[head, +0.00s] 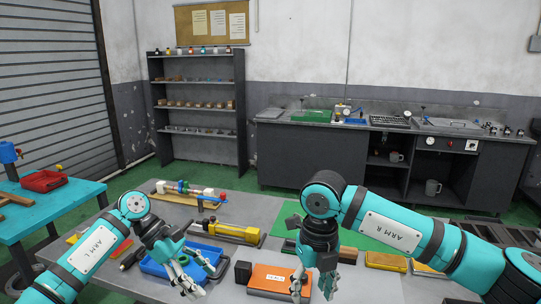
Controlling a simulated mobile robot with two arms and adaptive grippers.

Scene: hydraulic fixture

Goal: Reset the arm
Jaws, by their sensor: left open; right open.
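My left arm, teal with an "ARM L" label, comes in from the lower left. Its gripper (190,285) is open and empty, over the front part of the blue tray (150,268). My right arm, teal with an "ARM R" label, comes in from the right. Its gripper (312,290) points down, open and empty, beside the right edge of an orange box (268,279). I cannot tell whether it touches the box. A yellow hydraulic cylinder (232,231) lies on the grey table behind the two grippers.
The grey table (375,288) has bare space at its front right. A wooden board with colored fittings (186,199) lies at the back. A teal bench (60,205) stands left.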

